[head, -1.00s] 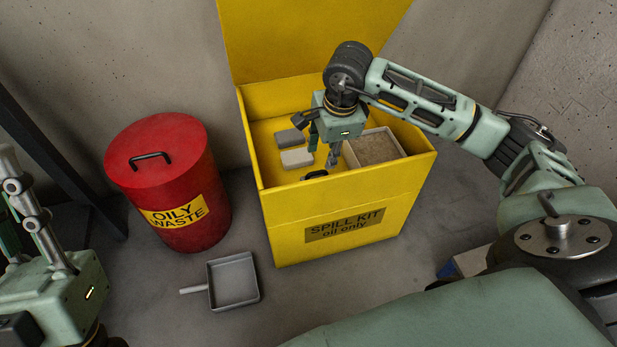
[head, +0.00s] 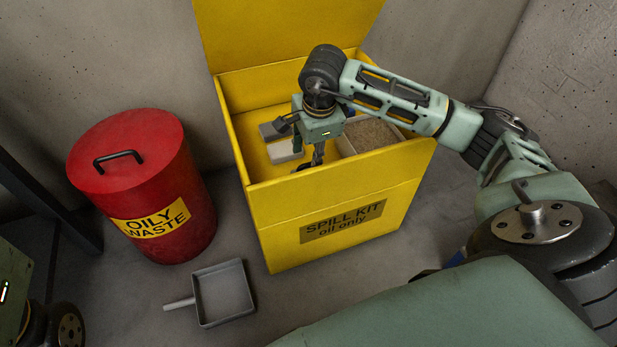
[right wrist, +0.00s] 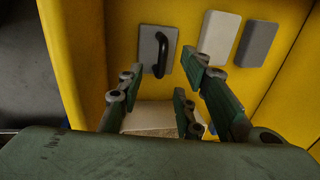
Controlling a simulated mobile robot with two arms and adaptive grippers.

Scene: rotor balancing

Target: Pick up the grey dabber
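A flat grey pad with a black loop handle, which I take for the grey dabber (right wrist: 146,62), lies on the yellow floor of the spill kit box in the right wrist view. In the head view only its dark handle (head: 304,167) shows, just behind the box's front wall. My right gripper (right wrist: 163,66) is open and empty above it, with fingers spread to either side of the handle and not touching it. It also shows inside the box in the head view (head: 301,146). Only part of my left gripper's body (head: 12,292) shows at the left edge; its fingers are out of frame.
A white block (right wrist: 219,38) and a plain grey block (right wrist: 257,43) lie beside the dabber. A tray of granules (head: 372,134) fills the box's right side. The yellow box (head: 345,190) has high walls. A red oily waste bin (head: 140,185) and grey dustpan (head: 224,293) stand left.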

